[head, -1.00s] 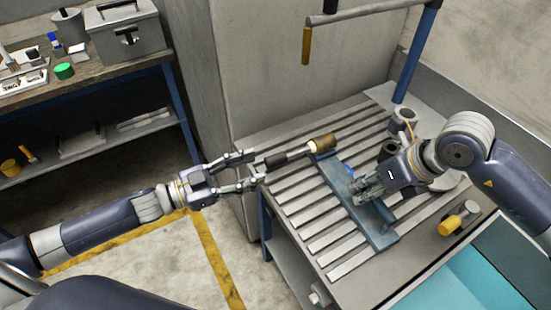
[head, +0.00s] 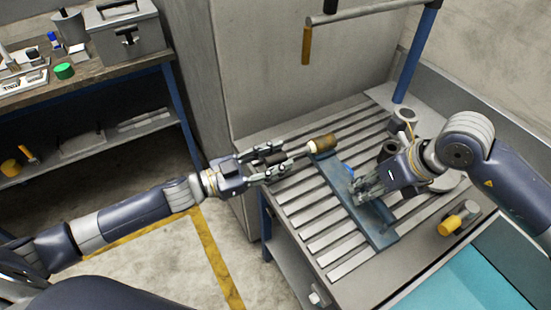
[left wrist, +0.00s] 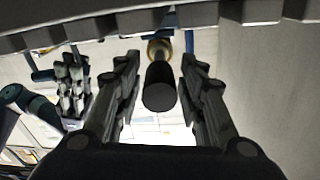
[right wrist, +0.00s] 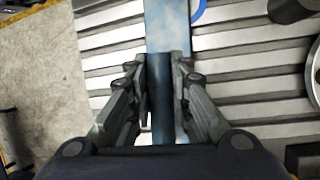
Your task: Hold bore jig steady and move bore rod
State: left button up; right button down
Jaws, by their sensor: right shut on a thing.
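The bore jig is a blue bar (head: 378,228) lying across the slatted table, with a brown cylinder (head: 322,143) at its far end. The bore rod (head: 298,154) sticks out of the cylinder toward the left, with its black handle (left wrist: 160,95) outermost. My left gripper (head: 287,160) is open, one finger on each side of the handle; in the left wrist view gaps show on both sides. My right gripper (head: 364,188) is shut on the jig's blue bar; in the right wrist view its fingers (right wrist: 160,65) flank the bar (right wrist: 167,25).
The slatted table (head: 325,240) has free slats left of the jig. Dark round parts (head: 390,150) stand behind my right gripper. A yellow-ended cylinder (head: 452,223) lies at the right. A grey cabinet (head: 300,80) rises behind, and a overhead bar (head: 365,12) crosses above.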

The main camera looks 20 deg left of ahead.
aim_at(288, 155)
pick_arm(q)
grip_shut()
jog(key=shift+x, duration=1.75)
jog(key=shift+o, duration=2.4)
grip_release()
jog(key=v, duration=1.2)
